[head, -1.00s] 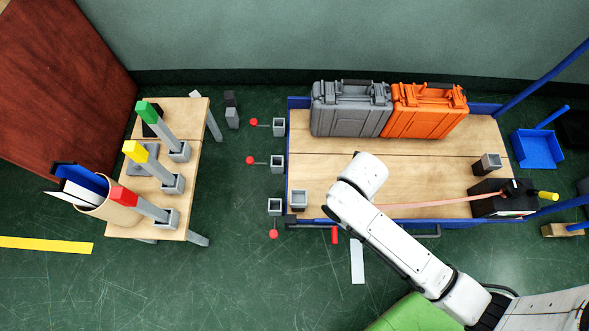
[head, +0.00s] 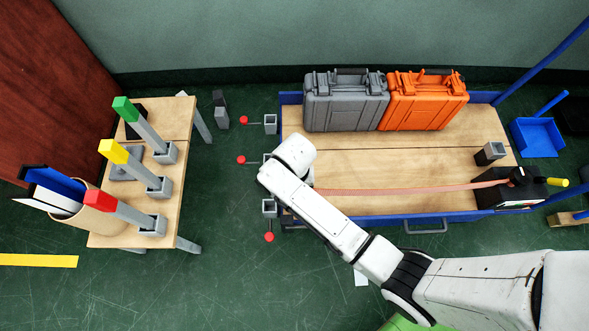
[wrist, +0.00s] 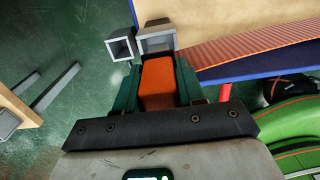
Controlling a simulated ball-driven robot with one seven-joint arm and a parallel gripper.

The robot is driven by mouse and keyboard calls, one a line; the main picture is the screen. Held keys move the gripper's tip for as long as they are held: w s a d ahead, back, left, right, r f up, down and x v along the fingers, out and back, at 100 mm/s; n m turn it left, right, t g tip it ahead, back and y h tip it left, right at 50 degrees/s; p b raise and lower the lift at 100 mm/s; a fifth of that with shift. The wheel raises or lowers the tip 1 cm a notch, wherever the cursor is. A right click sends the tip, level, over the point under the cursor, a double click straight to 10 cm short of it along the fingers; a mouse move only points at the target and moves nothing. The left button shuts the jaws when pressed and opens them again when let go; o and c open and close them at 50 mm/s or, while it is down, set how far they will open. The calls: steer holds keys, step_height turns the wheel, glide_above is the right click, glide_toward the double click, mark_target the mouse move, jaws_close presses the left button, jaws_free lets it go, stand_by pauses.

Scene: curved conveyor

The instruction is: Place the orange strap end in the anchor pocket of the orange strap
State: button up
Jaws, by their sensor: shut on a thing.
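My gripper (wrist: 157,72) has its dark green jaws shut on the orange strap end (wrist: 158,88), a block seen in the wrist view. In the head view my arm hides both. The orange strap (head: 420,188) runs left from a black box (head: 508,192) across the table to my arm. It also shows in the wrist view (wrist: 255,48). I cannot tell which is the orange strap's pocket.
The wooden table (head: 400,160) has a blue rim and carries a grey case (head: 345,103) and an orange case (head: 425,103). Grey pockets with red knobs line its left side. A side table (head: 182,115) with coloured posts stands left, across clear green floor.

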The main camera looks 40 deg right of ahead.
steer(key=shift+f+b, duration=0.55)
steer(key=shift+f, duration=1.05)
steer(key=shift+f, duration=0.15)
steer(key=o, duration=1.1)
steer(key=shift+o, duration=0.2)
step_height(320, 180, up, 12)
steer(key=p, duration=0.5)
steer(key=s+d+r+m, duration=0.4)
steer(key=s+m, duration=0.4)
steer(key=m, duration=0.6)
steer(key=s+d+r+m+t, duration=0.1)
steer(key=s+d+r+m, duration=0.2)
steer(key=s+m, duration=0.5)
steer(key=shift+s+d+r+m, duration=0.2)
steer(key=shift+d+r+m, duration=0.3)
steer(key=shift+m, duration=3.1)
